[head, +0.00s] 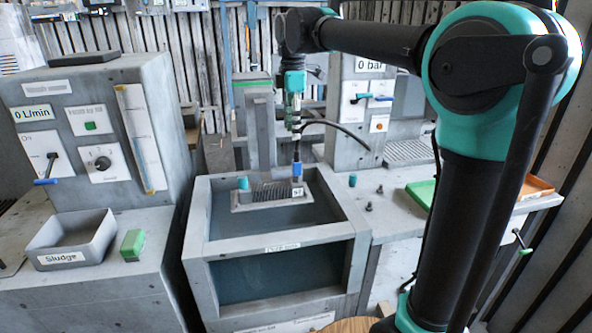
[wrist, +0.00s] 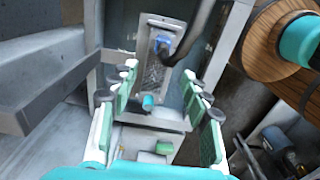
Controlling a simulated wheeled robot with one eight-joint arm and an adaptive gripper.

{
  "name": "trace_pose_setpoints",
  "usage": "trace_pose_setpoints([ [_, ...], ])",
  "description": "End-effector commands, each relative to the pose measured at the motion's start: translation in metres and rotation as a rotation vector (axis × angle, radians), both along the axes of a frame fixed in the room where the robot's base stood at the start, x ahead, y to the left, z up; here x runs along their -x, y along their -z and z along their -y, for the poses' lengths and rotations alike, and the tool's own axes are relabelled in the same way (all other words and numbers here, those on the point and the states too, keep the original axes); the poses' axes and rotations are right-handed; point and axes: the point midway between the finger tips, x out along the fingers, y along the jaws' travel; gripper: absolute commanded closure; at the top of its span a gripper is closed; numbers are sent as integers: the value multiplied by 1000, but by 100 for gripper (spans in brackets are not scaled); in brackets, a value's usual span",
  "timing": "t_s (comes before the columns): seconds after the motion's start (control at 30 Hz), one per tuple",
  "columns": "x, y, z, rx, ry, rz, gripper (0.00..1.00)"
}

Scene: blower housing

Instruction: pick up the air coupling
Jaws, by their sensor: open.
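A blue fitting (head: 297,168) on the end of a black hose, which looks like the air coupling, stands at the right end of a grey perforated tray (head: 262,206) in the tank. In the wrist view the blue fitting (wrist: 161,43) lies beyond the fingertips, with the black hose (wrist: 195,28) curving up from it. My gripper (head: 296,132) points down above the fitting. In the wrist view my gripper (wrist: 160,72) is open, its fingers apart with nothing between them.
A teal cylinder (head: 243,183) stands at the tray's left end; another (head: 352,180) is on the right bench by small dark knobs. The grey tank walls (head: 198,225) surround the tray. A Sludge bin (head: 72,238) and green block (head: 132,243) are at left.

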Motion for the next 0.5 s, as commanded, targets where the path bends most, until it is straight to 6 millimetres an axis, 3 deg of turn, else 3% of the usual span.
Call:
trace_pose_setpoints([
  [0.23, 0, 46, 1, 0, 1, 0, 53],
  [0.5, 0, 65, 1, 0, 2, 0, 53],
])
